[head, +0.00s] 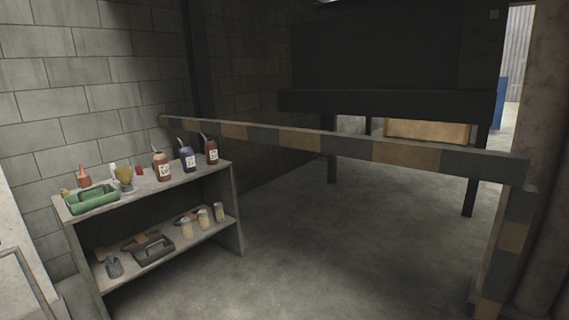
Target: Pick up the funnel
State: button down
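What looks like the funnel (124,175) is a small yellowish cone on the top of a grey shelf unit (190,186) at the left in the head view. It stands just right of a green tray (92,200), among other small items. At this size I cannot tell exactly how it rests. My gripper does not show in the view.
Several squeeze bottles, one red-brown (162,168), stand right of it. The lower shelf holds a dark tool tray (148,247) and several cans (203,219). A striped barrier (370,148) crosses the room right of the shelf. Concrete floor (300,275) in front is clear.

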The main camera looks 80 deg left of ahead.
aim_at(123, 174)
jog(key=u, duration=3.45)
jog(key=i+j+z, duration=0.1)
jog(key=i, duration=0.4)
jog(key=i+j, duration=0.35)
jog(key=i, duration=0.2)
jog(key=i+j+z, duration=0.15)
jog(key=i, duration=0.35)
jog(key=i+j, duration=0.4)
jog(key=i+z, duration=0.05)
jog(key=i, duration=0.05)
